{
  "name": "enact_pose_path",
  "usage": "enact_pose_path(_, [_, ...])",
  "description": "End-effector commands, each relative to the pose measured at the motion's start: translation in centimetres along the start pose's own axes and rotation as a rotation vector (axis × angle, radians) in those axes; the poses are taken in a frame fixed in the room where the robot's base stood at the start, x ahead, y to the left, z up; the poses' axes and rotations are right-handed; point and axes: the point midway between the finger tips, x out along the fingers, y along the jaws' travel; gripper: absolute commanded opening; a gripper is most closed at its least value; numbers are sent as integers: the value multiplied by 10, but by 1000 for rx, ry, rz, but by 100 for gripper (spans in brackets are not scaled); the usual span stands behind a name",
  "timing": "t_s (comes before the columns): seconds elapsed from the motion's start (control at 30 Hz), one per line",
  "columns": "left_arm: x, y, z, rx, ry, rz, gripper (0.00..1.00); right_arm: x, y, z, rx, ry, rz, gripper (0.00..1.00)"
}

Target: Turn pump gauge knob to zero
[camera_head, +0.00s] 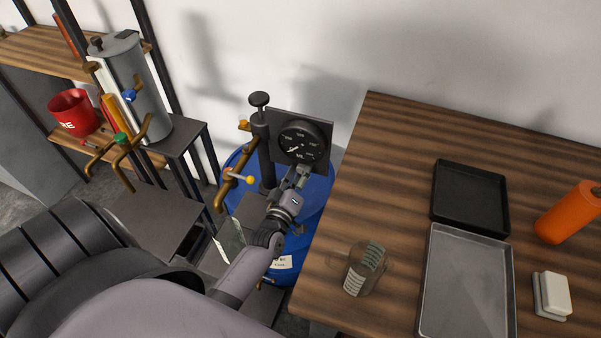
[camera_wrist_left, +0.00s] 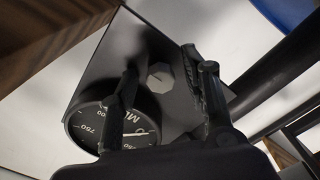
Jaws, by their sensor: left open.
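The pump gauge (camera_head: 301,142) is a round black dial with white marks and a needle, on a dark upright plate (camera_head: 322,122) above a blue drum (camera_head: 318,200). In the left wrist view, the gauge dial (camera_wrist_left: 100,122) is partly hidden behind one finger. A small grey faceted knob (camera_wrist_left: 160,77) sits on the plate beside the dial. My left gripper (camera_head: 297,174) is just below the dial, open. In the left wrist view its fingers (camera_wrist_left: 166,74) stand on either side of the knob with gaps; contact cannot be told. In the head view the gripper hides the knob.
Brass pipes with a yellow-handled valve (camera_head: 246,179) and a black post (camera_head: 261,125) stand left of the gauge. A wooden table (camera_head: 385,150) at right holds a glass jar (camera_head: 364,270), trays (camera_head: 470,197) and an orange bottle (camera_head: 568,213). A metal tank (camera_head: 130,90) stands at left.

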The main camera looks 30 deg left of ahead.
Motion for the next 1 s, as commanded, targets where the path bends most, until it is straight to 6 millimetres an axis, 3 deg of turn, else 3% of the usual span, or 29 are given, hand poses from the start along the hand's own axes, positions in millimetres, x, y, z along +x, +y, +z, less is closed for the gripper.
enact_pose_path(0.27, [-11, 0, 0, 0, -1, -1, 43, 0, 4, 1, -1, -1, 4, 40])
enact_pose_path(0.7, [-98, -1, 1, 0, -2, -2, 43, 0, 2, 0, 0, 0, 2, 40])
enact_pose_path(1.0, [-120, 0, 0, 0, 1, 1, 43, 0, 1, 0, 0, 0, 2, 40])
